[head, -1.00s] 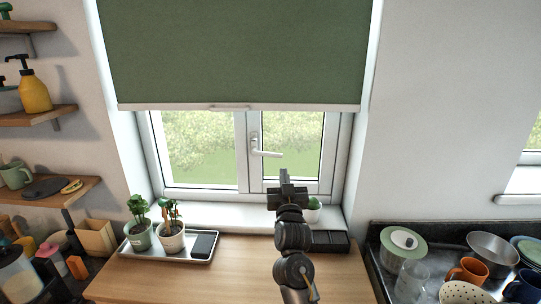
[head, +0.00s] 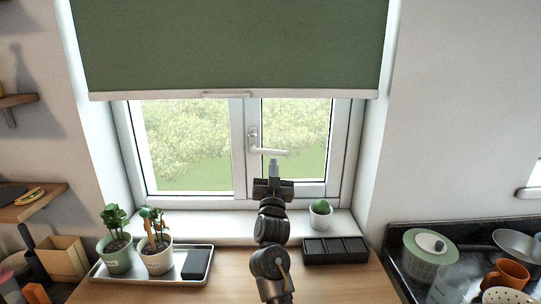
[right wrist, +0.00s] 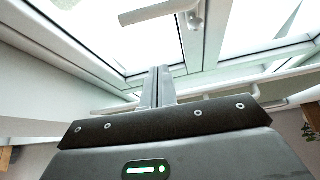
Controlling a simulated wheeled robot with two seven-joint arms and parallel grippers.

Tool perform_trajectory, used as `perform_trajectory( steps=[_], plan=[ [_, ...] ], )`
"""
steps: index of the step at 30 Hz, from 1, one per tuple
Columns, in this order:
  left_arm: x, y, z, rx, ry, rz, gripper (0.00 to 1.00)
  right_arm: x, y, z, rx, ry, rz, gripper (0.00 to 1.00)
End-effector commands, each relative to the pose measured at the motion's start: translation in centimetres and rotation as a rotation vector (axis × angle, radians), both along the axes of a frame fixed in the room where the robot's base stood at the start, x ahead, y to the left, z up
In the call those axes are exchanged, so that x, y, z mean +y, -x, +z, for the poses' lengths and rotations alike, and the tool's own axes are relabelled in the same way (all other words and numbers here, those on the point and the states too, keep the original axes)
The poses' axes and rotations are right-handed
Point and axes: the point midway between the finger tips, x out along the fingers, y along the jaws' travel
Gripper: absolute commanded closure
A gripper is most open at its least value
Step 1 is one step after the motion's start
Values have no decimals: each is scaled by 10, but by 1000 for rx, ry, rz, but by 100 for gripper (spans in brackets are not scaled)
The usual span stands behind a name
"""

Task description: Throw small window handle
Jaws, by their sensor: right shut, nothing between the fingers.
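The small white window handle (head: 268,151) is on the middle frame of the window (head: 242,165), with its lever pointing right, roughly level. It also shows in the right wrist view (right wrist: 158,12), above the fingers. My right gripper (head: 274,168) is in front of the window, just below the handle's lever. Its fingers (right wrist: 157,88) are together, with nothing between them, and appear apart from the handle in the right wrist view. My left gripper is not in view.
A green blind (head: 230,45) covers the window's upper part. On the counter are a tray (head: 130,278) with two potted plants (head: 157,255) and a black divided box (head: 335,251). A small cactus (head: 321,212) stands on the sill. Dishes (head: 508,272) crowd the right.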

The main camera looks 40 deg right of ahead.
Motion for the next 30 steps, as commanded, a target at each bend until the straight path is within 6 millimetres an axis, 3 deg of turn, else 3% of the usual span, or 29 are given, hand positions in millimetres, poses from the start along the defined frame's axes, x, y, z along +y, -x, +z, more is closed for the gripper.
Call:
perform_trajectory(
  steps=[5, 16, 22, 30],
  plan=[
    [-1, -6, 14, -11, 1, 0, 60, -13, -14, 17, -1, 1, -2, 100],
    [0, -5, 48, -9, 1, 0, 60, -54, -65, 55, 0, 0, 1, 100],
    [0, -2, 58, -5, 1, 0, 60, -53, -72, 24, 4, -1, 4, 100],
    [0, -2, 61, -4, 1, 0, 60, -54, -74, 11, -1, -1, 4, 100]
  ],
)
